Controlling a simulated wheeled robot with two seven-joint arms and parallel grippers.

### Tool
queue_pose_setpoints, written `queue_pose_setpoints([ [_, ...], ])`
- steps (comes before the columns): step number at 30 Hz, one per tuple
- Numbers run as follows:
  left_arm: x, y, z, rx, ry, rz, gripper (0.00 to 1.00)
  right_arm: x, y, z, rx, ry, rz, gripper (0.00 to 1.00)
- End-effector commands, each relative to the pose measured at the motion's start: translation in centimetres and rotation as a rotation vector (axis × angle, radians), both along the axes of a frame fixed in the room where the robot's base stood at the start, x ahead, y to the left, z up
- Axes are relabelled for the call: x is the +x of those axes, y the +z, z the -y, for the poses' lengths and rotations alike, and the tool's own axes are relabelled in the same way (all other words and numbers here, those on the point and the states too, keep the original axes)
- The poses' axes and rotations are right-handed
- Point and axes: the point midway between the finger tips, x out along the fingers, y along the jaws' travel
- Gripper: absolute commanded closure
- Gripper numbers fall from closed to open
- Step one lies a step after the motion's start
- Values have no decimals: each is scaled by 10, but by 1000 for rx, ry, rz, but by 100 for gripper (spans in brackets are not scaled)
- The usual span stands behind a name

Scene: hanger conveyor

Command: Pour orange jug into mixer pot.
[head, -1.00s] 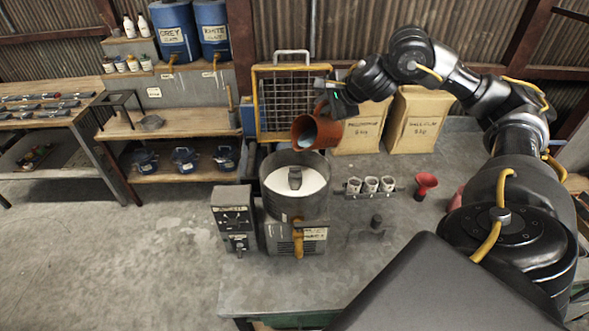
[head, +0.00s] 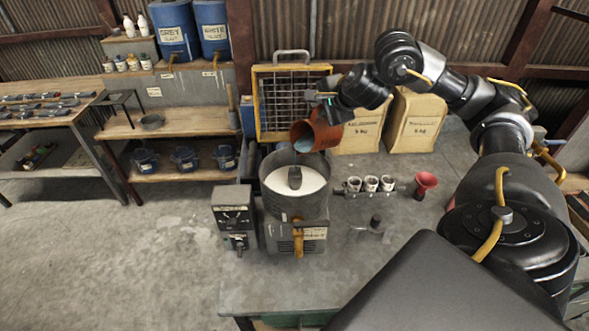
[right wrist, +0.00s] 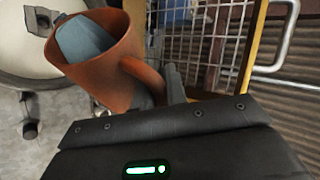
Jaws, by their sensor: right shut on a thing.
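The orange jug (head: 325,132) is tilted, its mouth facing left and down over the right rear rim of the mixer pot (head: 305,204). Blue-grey content shows inside the jug (right wrist: 122,75) in the right wrist view. A thin dark streak seems to run from its lip toward the pot; I cannot tell for sure that it is liquid. The pot holds white liquid around a dark central stirrer; its rim also shows in the right wrist view (right wrist: 20,88). My right gripper (head: 328,104) is shut on the jug's handle, seen in the right wrist view (right wrist: 172,88). My left gripper is out of view.
A control box (head: 233,212) stands left of the pot. A yellow-framed mesh rack (head: 259,105) and paper sacks (head: 416,120) stand behind. The table front (head: 280,285) is clear.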

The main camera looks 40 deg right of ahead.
Motion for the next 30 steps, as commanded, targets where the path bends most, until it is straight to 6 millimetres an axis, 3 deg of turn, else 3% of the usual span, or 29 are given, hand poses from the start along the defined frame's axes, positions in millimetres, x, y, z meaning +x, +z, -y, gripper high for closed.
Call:
queue_pose_setpoints([
  [30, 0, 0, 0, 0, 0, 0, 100, 0, -1, -8, -74, 1, 10, 100],
])
